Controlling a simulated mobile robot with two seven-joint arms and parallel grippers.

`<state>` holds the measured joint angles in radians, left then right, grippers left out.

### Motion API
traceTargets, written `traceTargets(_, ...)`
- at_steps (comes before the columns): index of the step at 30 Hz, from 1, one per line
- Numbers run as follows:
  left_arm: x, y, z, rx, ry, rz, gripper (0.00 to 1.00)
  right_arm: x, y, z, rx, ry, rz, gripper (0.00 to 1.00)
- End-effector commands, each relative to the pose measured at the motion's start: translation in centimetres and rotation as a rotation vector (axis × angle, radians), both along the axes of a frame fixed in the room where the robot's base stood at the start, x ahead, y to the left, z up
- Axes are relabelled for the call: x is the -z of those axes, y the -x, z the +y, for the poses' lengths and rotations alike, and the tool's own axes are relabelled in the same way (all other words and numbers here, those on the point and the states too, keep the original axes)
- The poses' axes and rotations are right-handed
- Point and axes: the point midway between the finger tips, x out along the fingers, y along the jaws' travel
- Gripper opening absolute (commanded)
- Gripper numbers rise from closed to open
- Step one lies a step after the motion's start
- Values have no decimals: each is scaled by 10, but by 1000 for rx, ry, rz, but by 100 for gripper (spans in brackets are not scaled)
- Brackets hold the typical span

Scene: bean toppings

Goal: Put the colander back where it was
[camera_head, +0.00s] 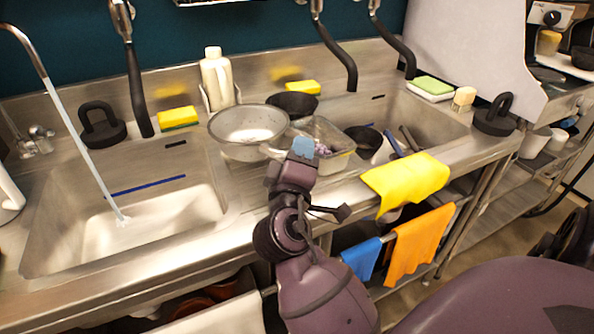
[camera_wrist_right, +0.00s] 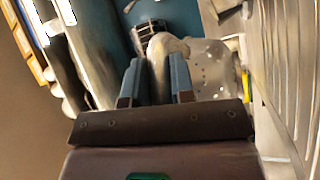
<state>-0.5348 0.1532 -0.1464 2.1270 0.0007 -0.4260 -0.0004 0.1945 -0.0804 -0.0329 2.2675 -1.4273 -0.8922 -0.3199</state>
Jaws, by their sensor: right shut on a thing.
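The metal colander (camera_head: 250,124) is a round steel bowl at the divider between the two sinks. It lies partly over the right edge of the left sink. I cannot tell whether it rests on anything. My right gripper (camera_head: 302,148) is at its near right side, shut on its handle. In the right wrist view the pale handle (camera_wrist_right: 166,48) lies between the blue fingers (camera_wrist_right: 157,80), and the perforated colander wall (camera_wrist_right: 213,65) shows to the right. My left gripper is not in view.
Water runs into the left sink (camera_head: 160,215). A clear container (camera_head: 335,160) and a dark pan (camera_head: 293,103) stand close to the colander's right. A white bottle (camera_head: 216,80) and sponges (camera_head: 178,118) line the back ledge. A yellow cloth (camera_head: 405,183) lies over the front edge.

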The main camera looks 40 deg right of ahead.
Motion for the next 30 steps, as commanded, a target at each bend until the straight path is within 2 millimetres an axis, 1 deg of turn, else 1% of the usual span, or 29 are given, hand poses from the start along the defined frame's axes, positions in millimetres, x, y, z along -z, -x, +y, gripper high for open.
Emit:
traceTargets(1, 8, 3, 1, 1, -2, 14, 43, 17, -1, 0, 0, 2, 12, 0)
traceTargets(3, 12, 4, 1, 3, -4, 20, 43, 27, -1, 0, -1, 3, 11, 0)
traceTargets(6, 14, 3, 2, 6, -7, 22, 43, 37, 0, 0, -1, 2, 9, 0)
traceTargets(9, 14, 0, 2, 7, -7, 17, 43, 40, 0, 0, -1, 1, 4, 0)
traceTargets(16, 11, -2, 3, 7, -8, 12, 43, 38, 0, 0, -1, 0, 0, 0)
traceTargets(21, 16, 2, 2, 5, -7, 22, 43, 43, 0, 0, 0, 0, 3, 0)
traceTargets(22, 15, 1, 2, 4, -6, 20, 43, 42, 0, 0, 0, 0, 3, 28)
traceTargets(26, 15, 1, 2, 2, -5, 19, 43, 41, 0, 0, 0, 0, 3, 47)
traceTargets(30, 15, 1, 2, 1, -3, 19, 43, 41, 0, 0, 0, 0, 3, 48)
